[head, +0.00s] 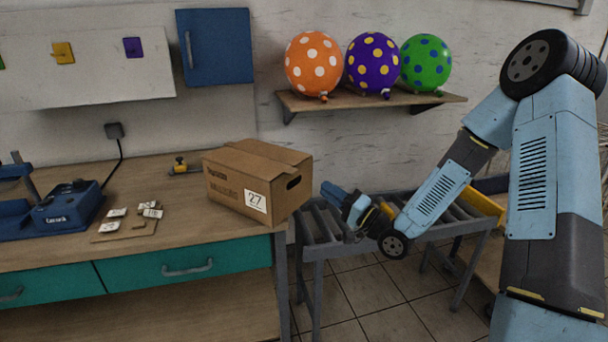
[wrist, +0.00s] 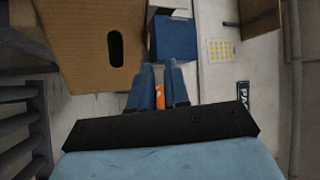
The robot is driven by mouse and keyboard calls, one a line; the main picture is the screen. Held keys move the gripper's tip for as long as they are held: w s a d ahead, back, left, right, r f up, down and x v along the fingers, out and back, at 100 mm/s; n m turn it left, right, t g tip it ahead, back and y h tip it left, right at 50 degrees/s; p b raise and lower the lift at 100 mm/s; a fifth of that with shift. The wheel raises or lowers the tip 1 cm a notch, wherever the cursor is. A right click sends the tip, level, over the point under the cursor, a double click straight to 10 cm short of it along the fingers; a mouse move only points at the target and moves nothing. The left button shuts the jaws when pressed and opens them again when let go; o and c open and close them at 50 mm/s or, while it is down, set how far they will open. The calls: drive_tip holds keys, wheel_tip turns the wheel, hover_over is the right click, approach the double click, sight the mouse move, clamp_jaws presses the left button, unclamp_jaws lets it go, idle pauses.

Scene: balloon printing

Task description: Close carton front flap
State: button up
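The brown cardboard carton (head: 235,190) stands on the right end of the wooden workbench, with a white label marked 27 and a dark hand hole in its right end. Its top panels look folded over, with a seam along the top; I cannot tell whether the front flap lies fully flat. My gripper (head: 333,191) is to the right of the carton, apart from it, above the roller conveyor.
The roller conveyor (head: 318,228) adjoins the bench on the right. Left of the carton lie small number cards (head: 138,217) and a blue machine (head: 68,207). A shelf (head: 362,103) with three dotted balloons and a blue cabinet (head: 215,48) hang on the wall.

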drive_tip(key=v, duration=0.6)
drive_tip(key=shift+s+d, duration=0.2)
idle(0.5)
idle(0.5)
